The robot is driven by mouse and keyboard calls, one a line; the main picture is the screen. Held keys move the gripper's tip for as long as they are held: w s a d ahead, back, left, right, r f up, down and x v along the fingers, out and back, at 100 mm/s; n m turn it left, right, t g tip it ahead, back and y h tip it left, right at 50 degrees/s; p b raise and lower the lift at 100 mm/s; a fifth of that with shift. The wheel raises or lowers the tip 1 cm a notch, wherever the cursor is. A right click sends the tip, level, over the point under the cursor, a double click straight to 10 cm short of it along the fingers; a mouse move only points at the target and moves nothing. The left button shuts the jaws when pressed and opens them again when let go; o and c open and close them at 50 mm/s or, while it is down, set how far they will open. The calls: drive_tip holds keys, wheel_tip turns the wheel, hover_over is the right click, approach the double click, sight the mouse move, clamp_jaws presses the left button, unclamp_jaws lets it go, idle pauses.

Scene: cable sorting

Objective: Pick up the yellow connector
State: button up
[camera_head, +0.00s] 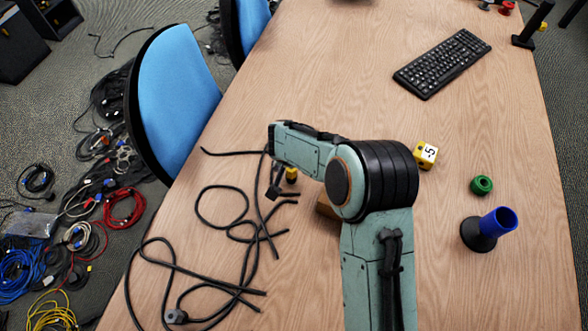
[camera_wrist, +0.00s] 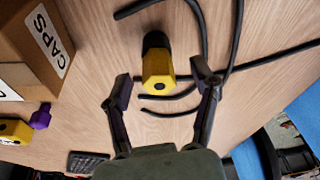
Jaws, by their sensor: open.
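The yellow connector (camera_wrist: 158,68) with a black end stands out in the wrist view, between my two open fingers and close to them. It looks apart from both fingers, with wood showing on each side. In the head view the yellow connector (camera_head: 291,174) is a small yellow piece on the table, beside my gripper (camera_head: 277,188). My gripper (camera_wrist: 163,80) is open and empty in the wrist view, pointing down at the table. My arm hides part of the area around the connector in the head view.
Black cables (camera_head: 236,230) lie loose around the connector. A brown box (camera_wrist: 88,18) labelled CAPS stands close on the wrist view's left.

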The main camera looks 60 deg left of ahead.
drive_tip(key=shift+x, duration=1.4)
drive_tip(key=shift+c, duration=0.3)
clamp_jaws()
drive_tip(key=shift+r, duration=0.15)
